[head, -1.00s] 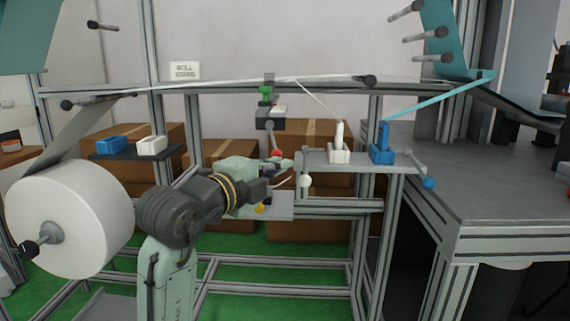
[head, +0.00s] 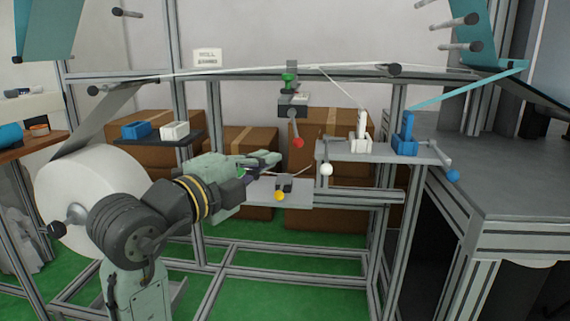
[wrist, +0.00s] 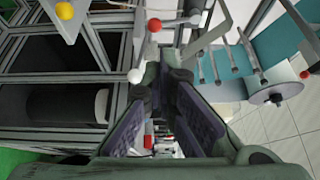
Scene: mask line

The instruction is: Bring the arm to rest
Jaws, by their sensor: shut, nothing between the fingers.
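My arm (head: 150,215) reaches from the lower left over the frame of the line in the head view. My gripper (head: 278,158) is at its end, shut and empty, pointing right. It is left of the red-knobbed lever (head: 298,142) and above the yellow knob (head: 280,196), and appears apart from both. In the wrist view the dark-padded fingers of my gripper (wrist: 163,75) stand in the middle. The red knob (wrist: 154,25), white knob (wrist: 135,76) and yellow knob (wrist: 65,11) show beyond them.
A large white roll (head: 85,195) stands at left beside my arm. A shelf (head: 370,152) carries a white clamp (head: 361,135) and a blue clamp (head: 405,137); a blue-knobbed lever (head: 452,174) is at its right. A grey table (head: 500,190) stands at right. Brown boxes (head: 240,145) are behind the frame.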

